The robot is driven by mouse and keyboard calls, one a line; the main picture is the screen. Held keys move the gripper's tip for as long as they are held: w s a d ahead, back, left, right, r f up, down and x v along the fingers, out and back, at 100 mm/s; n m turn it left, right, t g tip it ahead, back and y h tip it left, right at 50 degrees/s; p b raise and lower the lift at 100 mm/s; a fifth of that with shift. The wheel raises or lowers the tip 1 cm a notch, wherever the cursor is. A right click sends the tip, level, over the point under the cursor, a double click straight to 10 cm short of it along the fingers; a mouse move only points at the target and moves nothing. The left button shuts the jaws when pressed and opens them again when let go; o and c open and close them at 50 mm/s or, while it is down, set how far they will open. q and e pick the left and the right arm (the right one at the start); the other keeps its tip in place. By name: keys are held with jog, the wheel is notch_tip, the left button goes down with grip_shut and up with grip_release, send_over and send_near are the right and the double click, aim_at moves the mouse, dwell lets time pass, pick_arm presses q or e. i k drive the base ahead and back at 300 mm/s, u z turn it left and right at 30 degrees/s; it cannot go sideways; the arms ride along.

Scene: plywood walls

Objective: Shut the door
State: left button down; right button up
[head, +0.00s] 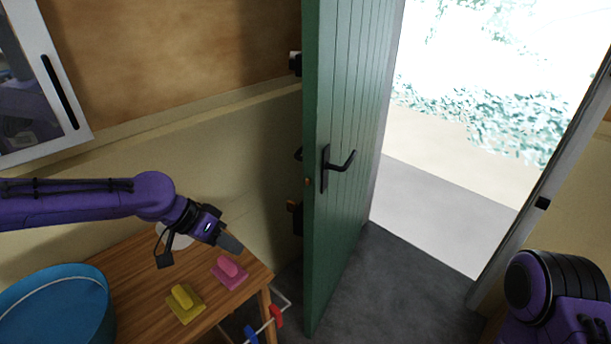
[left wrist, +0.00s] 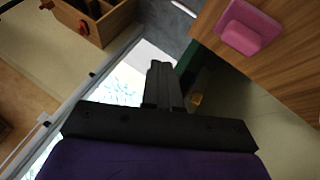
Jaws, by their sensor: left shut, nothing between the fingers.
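A green plank door (head: 345,130) stands wide open into the room in the head view, its edge facing me. A black lever handle (head: 338,164) is on its right face. The bright doorway (head: 455,150) is to the right of the door. My left gripper (head: 232,246) is to the left of the door, above the wooden table, apart from the door. Its fingers are together and empty; they also show in the left wrist view (left wrist: 163,85). A purple part of my right arm is at the lower right, but its gripper is out of view.
A wooden table (head: 145,270) at the lower left holds a pink block (head: 229,272), a yellow block (head: 185,304) and a blue round container (head: 55,310). A rack with red and blue pieces (head: 276,315) stands between table and door. Dark floor (head: 400,280) right of the door is clear.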

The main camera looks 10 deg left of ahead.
aim_at(346, 44)
jog(key=i, duration=0.95)
